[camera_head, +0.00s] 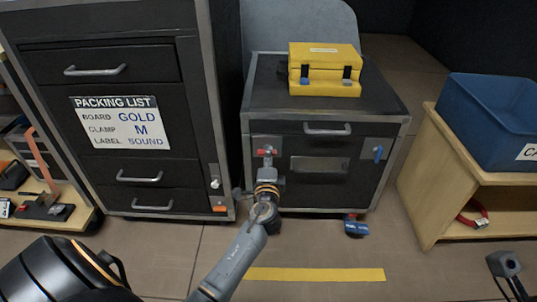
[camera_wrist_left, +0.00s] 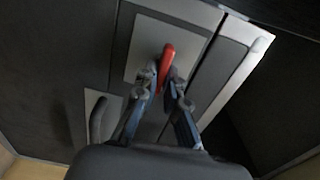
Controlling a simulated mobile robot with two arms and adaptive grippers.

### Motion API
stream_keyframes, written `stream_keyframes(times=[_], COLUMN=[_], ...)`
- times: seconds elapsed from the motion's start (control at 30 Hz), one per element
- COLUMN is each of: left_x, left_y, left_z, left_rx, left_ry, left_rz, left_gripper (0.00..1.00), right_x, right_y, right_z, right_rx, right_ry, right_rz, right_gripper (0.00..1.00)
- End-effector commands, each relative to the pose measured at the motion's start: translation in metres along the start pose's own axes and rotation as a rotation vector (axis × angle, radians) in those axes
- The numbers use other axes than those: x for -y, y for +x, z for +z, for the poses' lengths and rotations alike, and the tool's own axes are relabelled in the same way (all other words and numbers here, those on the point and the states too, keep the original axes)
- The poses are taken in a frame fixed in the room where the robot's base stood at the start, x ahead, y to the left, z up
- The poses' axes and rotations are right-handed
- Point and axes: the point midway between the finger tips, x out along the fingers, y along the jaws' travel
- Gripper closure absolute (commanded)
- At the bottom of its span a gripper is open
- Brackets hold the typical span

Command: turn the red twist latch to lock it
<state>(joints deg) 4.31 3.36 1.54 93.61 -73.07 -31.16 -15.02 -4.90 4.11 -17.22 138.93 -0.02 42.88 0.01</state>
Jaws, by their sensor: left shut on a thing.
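The red twist latch (camera_head: 265,152) sits on a light plate at the upper left of the low cabinet's front, and its handle looks roughly level in the head view. In the left wrist view the red latch (camera_wrist_left: 167,60) stands up between the fingertips. My left gripper (camera_head: 267,167) reaches up from below to the cabinet front. In the wrist view my left gripper (camera_wrist_left: 162,84) is shut on the latch, one finger on each side. The fingers and wrist hide the latch's lower part in the head view.
The low cabinet (camera_head: 318,188) also has a blue latch (camera_head: 378,154) at right and a drawer handle (camera_head: 327,130) above. A yellow case (camera_head: 324,70) stands on top. A tall drawer cabinet (camera_head: 122,185) is close at left, a wooden shelf (camera_head: 420,200) with a blue bin (camera_head: 490,120) at right.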

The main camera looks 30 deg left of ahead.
Motion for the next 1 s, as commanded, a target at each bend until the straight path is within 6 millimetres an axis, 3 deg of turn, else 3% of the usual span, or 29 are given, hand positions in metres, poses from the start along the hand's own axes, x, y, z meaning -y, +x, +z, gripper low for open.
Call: stream_keyframes(times=[0.03,0.57,0.6,0.7,1.0], left_x=[0.0064,0.0060,0.0060,0.0059,0.0028], left_y=[0.0028,0.0028,0.0028,0.0027,0.0013], left_z=[0.0000,0.0000,0.0000,0.0001,-0.0002], left_rx=[-0.002,-0.002,-0.002,-0.001,-0.001], left_ry=[0.009,0.032,0.032,0.032,0.029], left_rz=[-0.012,-0.012,-0.012,-0.012,-0.006], left_gripper=[1.00,1.00,0.84,0.67,0.67], right_x=[0.0000,0.0000,0.0000,0.0000,0.0000], right_y=[-0.0004,-0.0031,-0.0030,-0.0030,-0.0015], right_z=[0.0006,0.0006,0.0006,0.0008,0.0004], right_rx=[0.005,0.011,0.011,0.012,0.007], right_ry=[0.000,0.001,0.001,0.001,0.000], right_rz=[0.001,0.002,0.002,0.001,-0.001], right_gripper=[0.36,0.36,0.36,0.36,0.36])
